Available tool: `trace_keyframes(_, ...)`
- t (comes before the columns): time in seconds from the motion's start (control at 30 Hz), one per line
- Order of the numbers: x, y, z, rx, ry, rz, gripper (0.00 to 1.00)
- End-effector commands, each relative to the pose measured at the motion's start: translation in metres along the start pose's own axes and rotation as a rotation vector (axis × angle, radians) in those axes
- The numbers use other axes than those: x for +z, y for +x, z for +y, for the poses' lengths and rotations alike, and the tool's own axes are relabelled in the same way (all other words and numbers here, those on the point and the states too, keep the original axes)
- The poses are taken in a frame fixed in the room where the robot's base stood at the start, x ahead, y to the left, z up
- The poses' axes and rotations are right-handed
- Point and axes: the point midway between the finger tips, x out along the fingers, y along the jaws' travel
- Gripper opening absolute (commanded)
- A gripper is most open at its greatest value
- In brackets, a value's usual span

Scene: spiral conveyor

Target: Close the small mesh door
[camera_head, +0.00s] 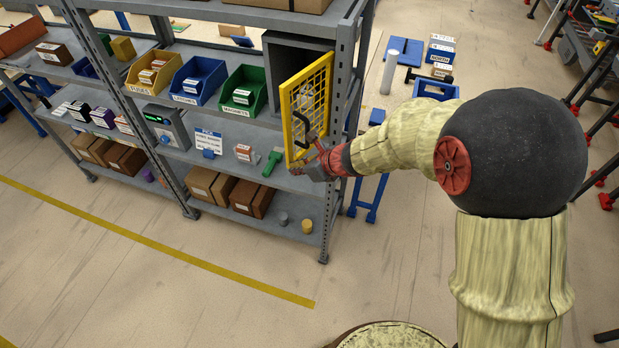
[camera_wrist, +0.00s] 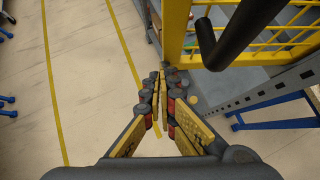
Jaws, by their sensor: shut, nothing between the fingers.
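The small mesh door (camera_head: 306,104) is a yellow framed grid at the right end of the grey shelf unit. It stands swung out from a grey box-like compartment (camera_head: 287,55), whose inside shows beside it. The door has a black handle (camera_head: 302,124); the handle is large in the wrist view (camera_wrist: 236,38). My gripper (camera_head: 312,160) is beside the lower part of the door. In the wrist view my gripper (camera_wrist: 162,82) has its fingers together with nothing between them, near the door's lower frame (camera_wrist: 176,40). I cannot tell whether it touches the door.
Yellow, blue (camera_head: 198,80) and green (camera_head: 244,91) bins stand on the shelf left of the door. A grey perforated post (camera_head: 340,130) stands close by my gripper. Blue stands and a white cylinder (camera_head: 390,72) are behind. The floor in front is clear.

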Motion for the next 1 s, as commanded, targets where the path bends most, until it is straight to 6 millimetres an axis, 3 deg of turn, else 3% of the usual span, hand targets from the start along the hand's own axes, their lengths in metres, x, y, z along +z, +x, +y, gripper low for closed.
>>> trace_keyframes(0.1, 0.016, 0.023, 0.008, -0.074, 0.071, -0.003, 0.00)
trace_keyframes(0.4, 0.062, 0.067, 0.005, -0.276, 0.275, -0.002, 0.00)
trace_keyframes(1.0, 0.136, 0.132, -0.043, -0.631, 0.629, 0.000, 0.00)
